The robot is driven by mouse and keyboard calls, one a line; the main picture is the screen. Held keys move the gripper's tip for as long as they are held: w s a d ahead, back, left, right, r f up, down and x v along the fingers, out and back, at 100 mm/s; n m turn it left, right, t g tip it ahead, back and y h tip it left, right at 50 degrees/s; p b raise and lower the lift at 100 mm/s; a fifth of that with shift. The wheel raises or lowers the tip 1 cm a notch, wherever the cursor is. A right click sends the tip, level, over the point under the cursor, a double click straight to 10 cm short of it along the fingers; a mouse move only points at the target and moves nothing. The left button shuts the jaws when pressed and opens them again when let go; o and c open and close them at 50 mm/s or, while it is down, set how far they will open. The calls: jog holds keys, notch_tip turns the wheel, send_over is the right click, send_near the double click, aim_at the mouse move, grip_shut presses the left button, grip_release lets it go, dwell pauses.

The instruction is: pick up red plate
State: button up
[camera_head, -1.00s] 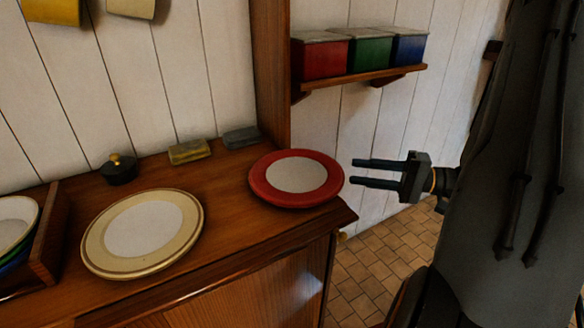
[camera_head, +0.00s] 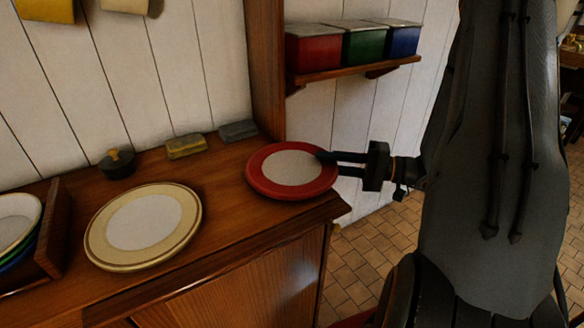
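The red plate (camera_head: 262,179) has a red rim and a pale centre. It lies flat near the right end of the wooden counter. My gripper (camera_head: 329,162) reaches in from the right at the plate's right rim. Its two dark fingers are apart, so it is open. I cannot tell whether the fingers touch the plate.
A cream plate (camera_head: 144,222) lies left on the counter (camera_head: 225,228). Behind are a black lidded pot (camera_head: 117,165) and two sponge-like blocks (camera_head: 187,147). A wooden rack (camera_head: 52,232) holds dishes at far left. Red, green and blue boxes (camera_head: 364,44) stand on a wall shelf above.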

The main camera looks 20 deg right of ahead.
grip_shut()
jog(key=shift+r, duration=0.1)
jog(key=shift+r+b, duration=0.35)
jog(key=shift+r, duration=1.3)
jog(key=b+v, duration=0.3)
jog(key=v, duration=1.5)
